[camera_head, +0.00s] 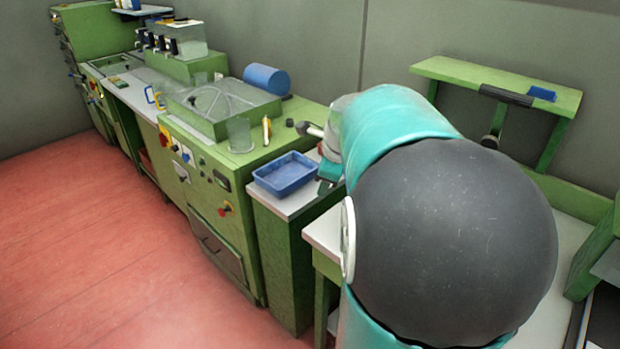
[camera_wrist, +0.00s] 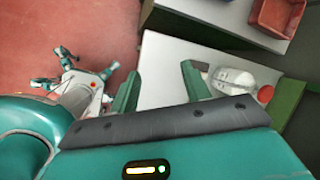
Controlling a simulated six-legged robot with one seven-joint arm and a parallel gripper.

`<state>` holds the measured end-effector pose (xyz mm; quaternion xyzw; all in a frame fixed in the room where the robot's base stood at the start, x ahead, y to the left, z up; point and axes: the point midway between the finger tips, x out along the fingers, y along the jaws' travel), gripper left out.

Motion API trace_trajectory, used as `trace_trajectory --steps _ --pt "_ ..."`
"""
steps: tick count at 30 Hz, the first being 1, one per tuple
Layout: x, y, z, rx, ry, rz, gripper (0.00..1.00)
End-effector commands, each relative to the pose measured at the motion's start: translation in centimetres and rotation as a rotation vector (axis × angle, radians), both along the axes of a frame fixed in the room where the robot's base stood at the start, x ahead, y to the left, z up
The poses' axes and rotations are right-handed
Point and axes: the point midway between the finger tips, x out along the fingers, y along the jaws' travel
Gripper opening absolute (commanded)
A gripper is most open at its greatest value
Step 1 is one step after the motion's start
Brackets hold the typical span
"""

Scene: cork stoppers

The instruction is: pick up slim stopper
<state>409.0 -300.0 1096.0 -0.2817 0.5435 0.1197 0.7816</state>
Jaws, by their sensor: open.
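My gripper (camera_wrist: 160,85) shows in the wrist view with its two green fingers spread wide apart. Nothing is visible between the fingertips except a pale, bare surface (camera_wrist: 170,62) below them. I cannot make out a slim stopper in either view. In the head view my own arm covers the middle and right, and most of the gripper is hidden behind it.
A clear bottle with a red cap (camera_wrist: 232,79) lies just right of the right finger. A red tray (camera_wrist: 276,14) is at the upper right. In the head view, a blue tray (camera_head: 286,174) and a blue cylinder (camera_head: 267,79) sit left of my arm.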

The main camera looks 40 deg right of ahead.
Motion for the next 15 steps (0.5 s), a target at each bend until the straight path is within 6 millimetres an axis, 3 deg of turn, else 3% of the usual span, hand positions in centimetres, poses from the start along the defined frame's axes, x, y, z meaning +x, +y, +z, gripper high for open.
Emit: trace_trajectory --steps 1,6,10,15 --pt "-0.1 -3.1 -1.0 0.056 -0.01 -0.158 0.47" --pt "-1.5 -11.3 -3.8 0.225 -0.066 -0.635 0.47" --pt "-2.7 -15.1 -5.3 0.302 -0.099 -0.866 0.47" --pt "-3.1 -16.8 -6.6 0.339 -0.114 -0.968 0.47"
